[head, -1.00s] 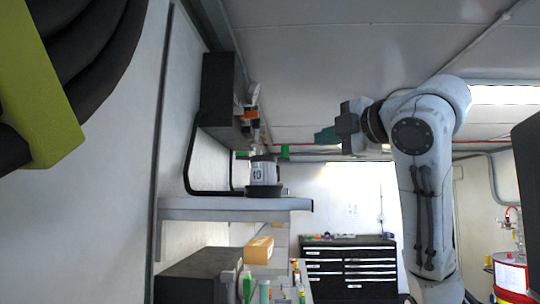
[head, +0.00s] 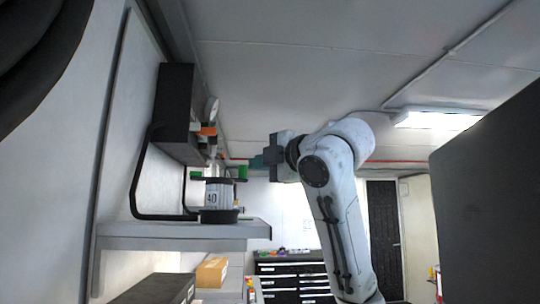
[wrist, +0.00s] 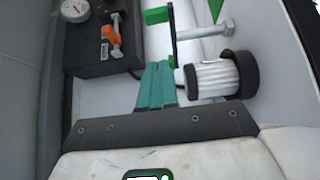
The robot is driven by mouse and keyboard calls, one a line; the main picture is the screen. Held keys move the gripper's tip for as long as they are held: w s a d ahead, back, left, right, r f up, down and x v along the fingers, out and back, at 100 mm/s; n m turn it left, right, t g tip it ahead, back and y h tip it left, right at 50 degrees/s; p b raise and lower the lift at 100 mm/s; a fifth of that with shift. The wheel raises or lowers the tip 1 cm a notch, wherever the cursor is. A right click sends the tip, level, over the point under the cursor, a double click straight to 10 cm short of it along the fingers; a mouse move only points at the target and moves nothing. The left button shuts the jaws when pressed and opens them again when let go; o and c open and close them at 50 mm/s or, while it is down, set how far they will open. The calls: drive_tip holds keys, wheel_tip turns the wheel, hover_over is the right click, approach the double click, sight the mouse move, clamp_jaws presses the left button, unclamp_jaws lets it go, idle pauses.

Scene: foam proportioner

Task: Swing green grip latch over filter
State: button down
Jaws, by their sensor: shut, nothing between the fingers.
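The filter (head: 220,193) is a pale upright cylinder with a dark base and a "40" label, standing on a shelf. In the wrist view the ribbed filter (wrist: 213,78) lies right of the fingers. A green grip (head: 243,172) shows at its upper right in the head view, and another green part (head: 196,175) at its upper left. In the wrist view a green grip (wrist: 157,15) sits on a dark bar above the fingertips. My gripper (head: 258,161) has teal fingers, shut and empty, above right of the filter. The fingers (wrist: 155,85) appear apart from the grip.
A black box (head: 176,105) on the wall carries a gauge (wrist: 75,9) and an orange handle (wrist: 111,34). The grey shelf (head: 180,237) has a dark bent pipe (head: 136,180) beside it. A tool chest (head: 295,282) stands behind.

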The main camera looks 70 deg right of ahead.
drive_tip(key=w+d+p, duration=0.3)
drive_tip(key=w+d, duration=0.1)
drive_tip(key=d, duration=0.2)
drive_tip(key=shift+w, duration=0.4)
drive_tip(key=shift+d+y, duration=0.1)
drive_tip(key=shift+y, duration=0.2)
